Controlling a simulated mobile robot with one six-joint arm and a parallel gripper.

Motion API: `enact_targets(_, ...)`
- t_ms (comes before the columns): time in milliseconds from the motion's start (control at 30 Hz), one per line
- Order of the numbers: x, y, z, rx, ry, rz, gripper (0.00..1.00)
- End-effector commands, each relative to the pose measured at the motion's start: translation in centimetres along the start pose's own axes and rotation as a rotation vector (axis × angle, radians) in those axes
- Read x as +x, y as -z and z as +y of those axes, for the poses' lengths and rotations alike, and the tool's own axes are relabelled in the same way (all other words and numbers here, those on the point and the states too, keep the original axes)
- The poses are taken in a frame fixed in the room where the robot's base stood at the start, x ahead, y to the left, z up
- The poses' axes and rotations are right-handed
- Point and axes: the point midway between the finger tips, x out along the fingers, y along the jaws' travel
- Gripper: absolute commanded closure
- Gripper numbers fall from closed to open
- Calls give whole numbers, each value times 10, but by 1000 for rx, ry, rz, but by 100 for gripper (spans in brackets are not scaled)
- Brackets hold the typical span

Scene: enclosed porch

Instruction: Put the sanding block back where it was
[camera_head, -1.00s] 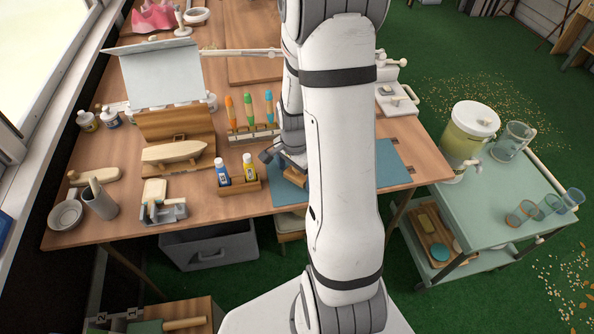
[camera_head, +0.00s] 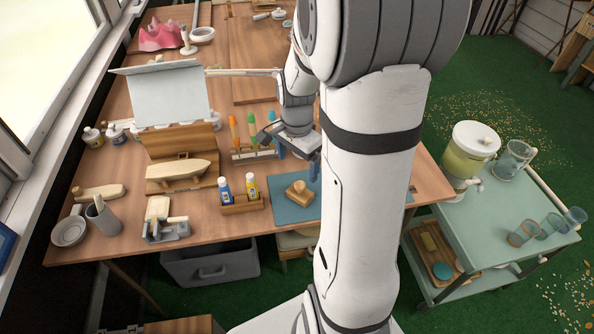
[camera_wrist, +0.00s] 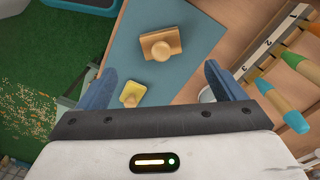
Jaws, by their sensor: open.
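A light wooden block with a round knob, which I take for the sanding block (camera_head: 299,194), rests on the blue mat (camera_head: 283,210) near the table's front. In the wrist view the block (camera_wrist: 150,44) lies on the mat (camera_wrist: 125,45), beyond my fingertips and apart from them. My gripper (camera_head: 292,150) is above and behind the block in the head view. In the wrist view its two blue fingers (camera_wrist: 160,70) are wide apart with nothing held. A smaller yellow block (camera_wrist: 132,93) shows by the left finger in the wrist view; my arm hides its place in the head view.
A rack of colored-handled tools (camera_head: 254,150) stands behind the mat, close to my gripper. A wooden holder with two small bottles (camera_head: 241,203) is left of the mat. A model boat (camera_head: 178,170) stands farther left. A green trolley (camera_head: 500,225) with glasses is at right.

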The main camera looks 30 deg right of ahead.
Motion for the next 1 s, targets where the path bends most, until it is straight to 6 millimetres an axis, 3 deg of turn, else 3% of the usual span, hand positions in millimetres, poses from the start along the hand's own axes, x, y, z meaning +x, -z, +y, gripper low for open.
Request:
enact_targets(167, -29, -26, 6, -194, 33, 25, 11)
enact_targets(400, -80, -95, 38, -759, 105, 105, 11)
enact_targets(600, -99, -132, 67, -1123, 136, 168, 11)
enact_targets(767, -103, -137, 79, -1244, 143, 190, 11)
enact_targets(1000, -103, -138, 80, -1259, 143, 192, 11)
